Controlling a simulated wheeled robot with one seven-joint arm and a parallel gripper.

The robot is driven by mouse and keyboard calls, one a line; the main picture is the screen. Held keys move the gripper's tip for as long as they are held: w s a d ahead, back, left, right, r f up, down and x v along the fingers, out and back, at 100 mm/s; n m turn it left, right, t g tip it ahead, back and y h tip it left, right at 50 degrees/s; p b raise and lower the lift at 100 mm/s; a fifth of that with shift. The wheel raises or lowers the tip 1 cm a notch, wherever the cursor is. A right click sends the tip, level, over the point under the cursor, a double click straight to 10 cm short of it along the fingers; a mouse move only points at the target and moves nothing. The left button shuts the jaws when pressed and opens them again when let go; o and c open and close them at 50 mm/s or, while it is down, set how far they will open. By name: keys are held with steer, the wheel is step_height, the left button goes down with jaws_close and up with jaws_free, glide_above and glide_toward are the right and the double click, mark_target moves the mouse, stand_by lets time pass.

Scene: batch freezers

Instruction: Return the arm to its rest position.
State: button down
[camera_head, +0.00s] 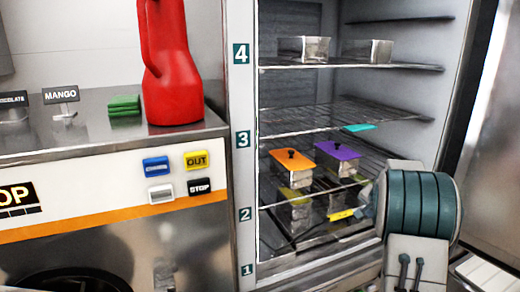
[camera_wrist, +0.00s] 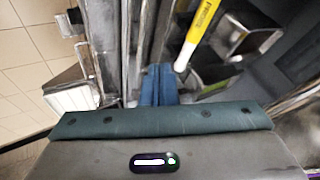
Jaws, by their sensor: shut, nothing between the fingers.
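My arm shows at the lower right in the head view, with a large grey and teal joint in front of the open freezer cabinet (camera_head: 248,190). The arm reaches toward the cabinet's lower shelves. In the wrist view my gripper (camera_wrist: 158,85) shows as two blue fingers side by side, shut and empty. A yellow bar with lettering (camera_wrist: 203,28) lies just beyond and right of the fingers. It also shows in the head view (camera_head: 342,214), left of the arm. The arm hides part of the lower right of the cabinet.
Wire shelves hold metal tins, one with an orange lid (camera_head: 293,158) and one with a purple lid (camera_head: 338,151). Two open tins (camera_head: 303,49) stand on the upper shelf. A counter with a red jug (camera_head: 172,75) is left. The open freezer door (camera_head: 497,130) is close on the right.

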steer(key=s+a+r+n+g+y, duration=0.1)
steer(key=s+a+r+n, duration=0.25)
steer(key=s+a, duration=0.5)
steer(key=s+a+r+n+y, duration=0.1)
steer(key=s+a+r+n, duration=0.1)
steer(key=s+a+r, duration=0.5)
steer(key=s+a+f+n, duration=0.1)
steer(key=s+a+n, duration=0.1)
steer(key=s, duration=0.5)
steer(key=s+a+f+n+g, duration=0.1)
steer(key=s+a, duration=0.3)
steer(key=s, duration=0.4)
steer(key=s+a+f+n+g, duration=0.1)
steer(key=s+a+f+n, duration=0.2)
steer(key=s, duration=0.5)
steer(key=shift+s+a, duration=0.25)
steer(key=shift+a, duration=0.1)
steer(key=shift+s, duration=0.15)
